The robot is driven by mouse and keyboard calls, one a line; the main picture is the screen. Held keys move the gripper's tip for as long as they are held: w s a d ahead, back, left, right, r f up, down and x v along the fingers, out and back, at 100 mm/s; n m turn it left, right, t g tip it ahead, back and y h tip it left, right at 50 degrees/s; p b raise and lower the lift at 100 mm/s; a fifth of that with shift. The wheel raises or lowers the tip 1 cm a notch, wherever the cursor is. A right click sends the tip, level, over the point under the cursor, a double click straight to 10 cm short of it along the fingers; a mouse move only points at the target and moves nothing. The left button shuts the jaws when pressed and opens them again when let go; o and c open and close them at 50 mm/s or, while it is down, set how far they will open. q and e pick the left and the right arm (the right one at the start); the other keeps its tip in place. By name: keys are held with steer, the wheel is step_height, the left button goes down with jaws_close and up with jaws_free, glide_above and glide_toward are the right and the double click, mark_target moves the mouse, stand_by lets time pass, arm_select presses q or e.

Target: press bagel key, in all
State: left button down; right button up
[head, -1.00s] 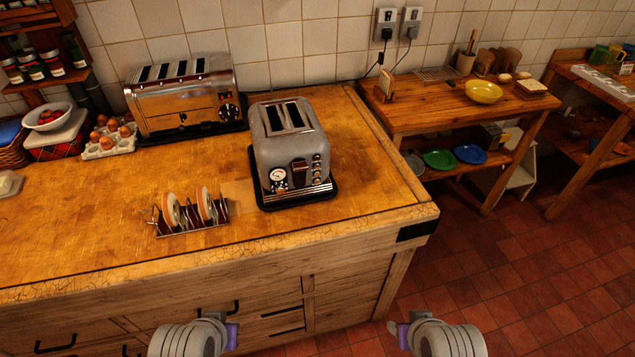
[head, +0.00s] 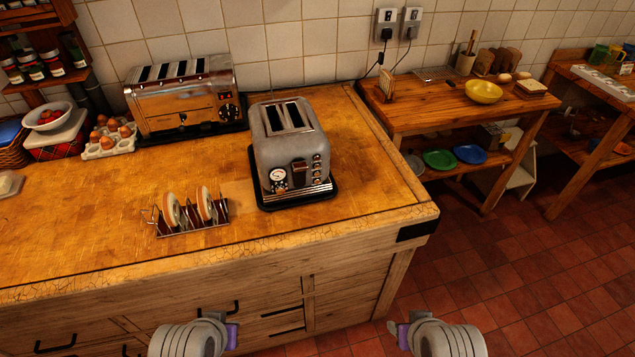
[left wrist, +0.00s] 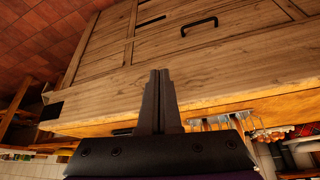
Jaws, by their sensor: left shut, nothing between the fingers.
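The grey two-slot toaster (head: 278,145) stands on a dark tray on the wooden worktop. Its front, facing me, has a round dial (head: 278,175), a dark lever (head: 299,168) and a column of small keys (head: 317,168) at its right. The key labels are too small to read, so I cannot tell which is the bagel key. My left gripper is low in front of the worktop; in the left wrist view its fingers (left wrist: 159,75) are shut and empty. My right gripper (head: 404,336) is at the bottom of the head view, its fingers not clearly seen. Both are apart from the toaster.
A chrome four-slot toaster (head: 183,98) stands behind to the left. A wire rack with toast (head: 190,211) is left of the grey toaster, near the front edge. An egg tray (head: 108,140) sits farther left. The worktop right of the grey toaster is clear.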

mark_target(317, 181)
stand_by(0.4)
arm_select(q)
steer(key=w+d+r+m+t+h, duration=0.1)
steer(key=w+d+m+t, duration=0.1)
steer(key=w+d+m, duration=0.4)
steer(key=w+d+r+m+t+h, duration=0.1)
steer(key=w+d+m, duration=0.6)
steer(key=w, duration=0.3)
steer(key=w+d+r+m+t+h, duration=0.1)
steer(key=w+d+m+t, duration=0.1)
steer(key=w+d+m, duration=0.5)
steer(key=shift+w+d+r+t+h+b, duration=0.1)
steer(key=shift+w+r+t+h+b, duration=0.1)
steer(key=shift+w, duration=0.3)
steer(key=shift+w+r+t+h+b, duration=0.1)
steer(key=shift+w+h+b, duration=0.1)
steer(key=shift+w, duration=0.3)
steer(key=shift+w+a, duration=0.4)
steer(key=shift+w, duration=1)
steer(key=shift+w+a, duration=0.4)
steer(key=shift+w, duration=1.05)
steer(key=shift+w+a, duration=0.4)
steer(key=shift+w, duration=1)
steer(key=shift+w, duration=0.1)
steer(key=shift+w+a, duration=0.15)
steer(key=shift+w, duration=0.15)
